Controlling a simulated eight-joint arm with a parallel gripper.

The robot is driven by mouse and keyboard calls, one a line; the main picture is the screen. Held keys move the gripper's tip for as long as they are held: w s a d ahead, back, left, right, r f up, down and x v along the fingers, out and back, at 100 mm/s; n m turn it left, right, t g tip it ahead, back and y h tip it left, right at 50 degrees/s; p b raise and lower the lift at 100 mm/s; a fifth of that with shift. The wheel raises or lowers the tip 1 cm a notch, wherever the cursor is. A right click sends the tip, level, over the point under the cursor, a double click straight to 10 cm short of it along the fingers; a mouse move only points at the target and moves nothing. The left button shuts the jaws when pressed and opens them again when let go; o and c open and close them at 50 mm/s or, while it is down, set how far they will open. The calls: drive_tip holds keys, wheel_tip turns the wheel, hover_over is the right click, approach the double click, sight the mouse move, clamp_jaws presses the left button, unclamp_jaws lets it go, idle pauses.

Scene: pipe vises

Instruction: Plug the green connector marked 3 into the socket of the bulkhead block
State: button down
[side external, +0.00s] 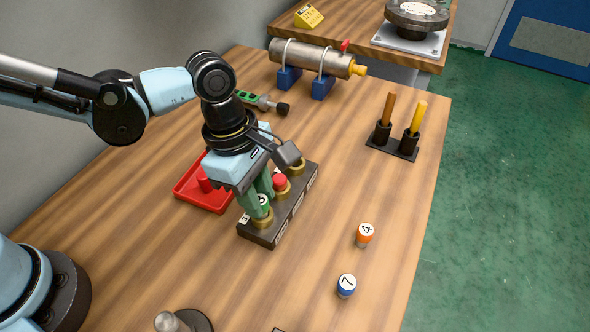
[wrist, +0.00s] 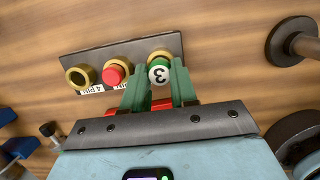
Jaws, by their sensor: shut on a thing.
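The green connector (side external: 264,202), with a white face marked 3, is between the green fingers of my gripper (side external: 258,196). In the wrist view the connector (wrist: 159,73) sits between both fingertips (wrist: 160,84), and my gripper is shut on it. The dark bulkhead block (side external: 295,205) has three brass-ringed sockets in a row. The connector is at the near-end socket (side external: 263,220), overlapping its ring; how deep it sits I cannot tell. A red plug (side external: 280,182) fills the middle socket. The far-end socket (wrist: 79,78) looks empty in the wrist view.
A red tray (side external: 187,187) with a red piece lies beside the block. An orange connector marked 4 (side external: 365,234) and a blue one marked 7 (side external: 346,286) stand right of the block. A black holder (side external: 392,146) with two handles and a clamped metal cylinder (side external: 312,60) are farther back.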

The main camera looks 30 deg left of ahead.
drive_tip(key=shift+f, duration=0.15)
idle(0.3)
drive_tip(key=shift+f, duration=0.25)
drive_tip(key=c, duration=0.8)
unclamp_jaws()
wheel_tip(320, 180, up, 12)
drive_tip(key=a, duration=0.3)
drive_tip(key=a+f+m+t+y, duration=0.1)
drive_tip(key=a+f+m+t, duration=0.1)
drive_tip(key=a+m, duration=0.7)
drive_tip(key=a+f+m+t+y, duration=0.1)
drive_tip(key=a+f+m+t, duration=0.1)
drive_tip(key=a+m+t, duration=0.3)
drive_tip(key=a+m, duration=0.4)
drive_tip(key=a, duration=0.2)
drive_tip(key=shift+a, duration=0.3)
